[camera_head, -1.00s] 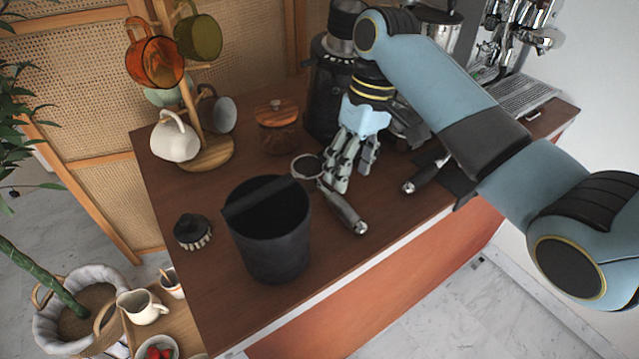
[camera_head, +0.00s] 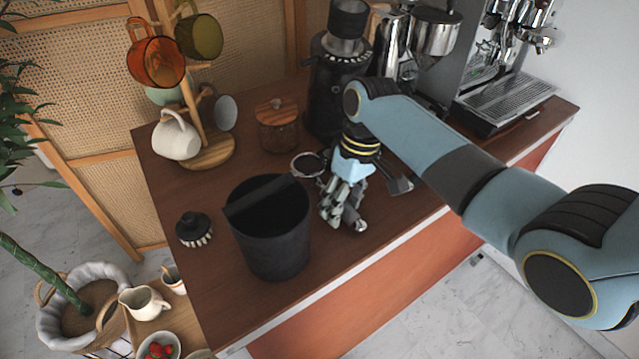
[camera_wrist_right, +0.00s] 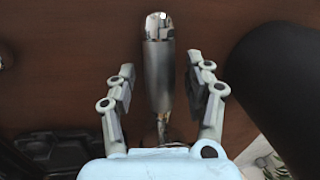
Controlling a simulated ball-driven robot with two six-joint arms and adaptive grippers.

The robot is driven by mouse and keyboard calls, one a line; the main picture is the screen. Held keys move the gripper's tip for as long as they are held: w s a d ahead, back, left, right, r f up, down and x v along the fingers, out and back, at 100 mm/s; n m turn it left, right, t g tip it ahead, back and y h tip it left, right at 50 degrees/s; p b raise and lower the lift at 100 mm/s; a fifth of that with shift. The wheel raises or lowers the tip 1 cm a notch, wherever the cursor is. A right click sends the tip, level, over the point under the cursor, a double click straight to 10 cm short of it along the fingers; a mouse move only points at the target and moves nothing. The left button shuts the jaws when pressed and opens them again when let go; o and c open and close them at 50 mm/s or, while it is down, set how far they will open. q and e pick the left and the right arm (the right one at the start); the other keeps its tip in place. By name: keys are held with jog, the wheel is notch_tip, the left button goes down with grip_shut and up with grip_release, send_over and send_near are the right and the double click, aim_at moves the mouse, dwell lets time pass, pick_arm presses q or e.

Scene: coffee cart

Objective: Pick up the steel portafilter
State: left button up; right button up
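The steel portafilter (camera_head: 308,165) lies on the brown cart top, its round basket toward the back and its handle toward the front edge. In the head view my right gripper (camera_head: 344,208) is low over the handle and hides most of it. In the right wrist view the steel handle (camera_wrist_right: 158,80) runs between the two fingers of my right gripper (camera_wrist_right: 161,75). The fingers are spread, with a visible gap on each side of the handle. My left gripper is not in view.
A black knock bin (camera_head: 270,235) stands close left of the portafilter. A brush (camera_head: 193,229), a lidded jar (camera_head: 278,126) and a mug tree (camera_head: 210,152) are farther left and back. The grinder (camera_head: 335,85) stands behind. A dark flat item (camera_head: 400,186) lies to the right.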

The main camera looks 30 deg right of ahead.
grip_shut()
jog(key=shift+r, duration=0.15)
dwell(0.4)
